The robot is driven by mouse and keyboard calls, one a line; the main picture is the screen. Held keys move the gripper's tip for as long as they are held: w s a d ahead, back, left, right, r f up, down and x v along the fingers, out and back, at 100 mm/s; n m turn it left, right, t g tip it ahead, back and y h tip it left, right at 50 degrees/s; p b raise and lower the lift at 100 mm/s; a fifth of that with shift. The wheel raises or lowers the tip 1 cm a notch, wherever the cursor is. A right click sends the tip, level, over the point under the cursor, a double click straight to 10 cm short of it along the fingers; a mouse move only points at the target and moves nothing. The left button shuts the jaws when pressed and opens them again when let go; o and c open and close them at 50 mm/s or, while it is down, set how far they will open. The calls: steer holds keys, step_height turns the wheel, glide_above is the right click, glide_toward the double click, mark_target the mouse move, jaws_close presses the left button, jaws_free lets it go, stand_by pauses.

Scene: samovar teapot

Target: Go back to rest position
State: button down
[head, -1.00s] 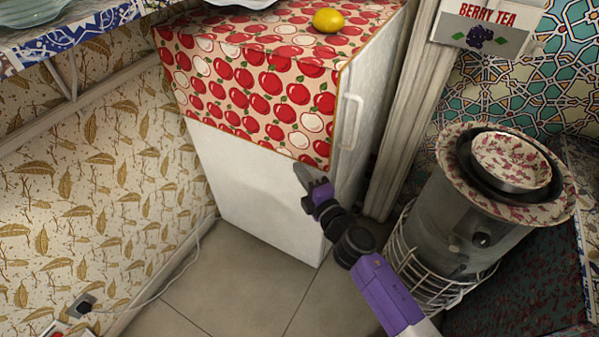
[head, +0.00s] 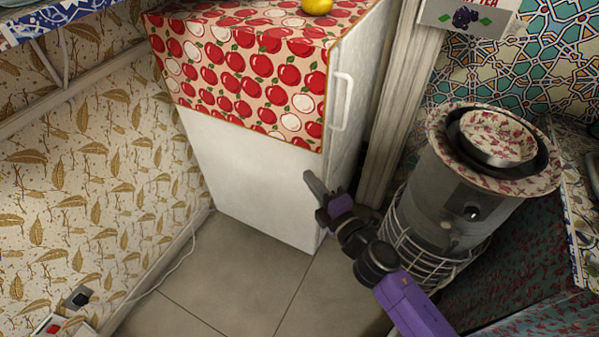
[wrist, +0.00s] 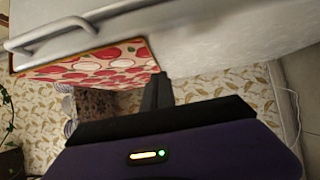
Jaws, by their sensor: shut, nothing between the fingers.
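My gripper (head: 313,180) is at the end of my purple and black arm, in front of the lower right part of the white fridge (head: 240,185). Its fingers are together and hold nothing. In the wrist view the shut fingers (wrist: 158,88) point toward the fridge's white side (wrist: 220,40). A gap to the fridge cannot be judged exactly. No rest position is marked in view.
A cloth with red apples (head: 250,80) covers the fridge top, with a lemon (head: 317,6) on it. The fridge handle (head: 342,100) is on its right side. A samovar (head: 455,185) with a patterned bowl (head: 498,136) stands right of my arm. Floor tiles (head: 225,290) are clear.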

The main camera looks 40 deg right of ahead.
steer(key=shift+s, duration=0.8)
steer(key=s+a+r+m+g+y, duration=0.1)
steer(key=s+a+r+m+y, duration=0.1)
steer(key=s+a+m, duration=0.55)
steer(key=s+a+r+m+g+y, duration=0.15)
steer(key=s+a, duration=0.25)
steer(key=s, duration=0.6)
steer(key=s+a+r+m+y, duration=0.25)
steer(key=s+a+m, duration=0.35)
steer(key=s, duration=0.3)
step_height(320, 180, up, 13)
steer(key=h+p, duration=0.1)
steer(key=p, duration=1.1)
steer(key=shift+s+p, duration=0.3)
steer(key=shift+p, duration=0.1)
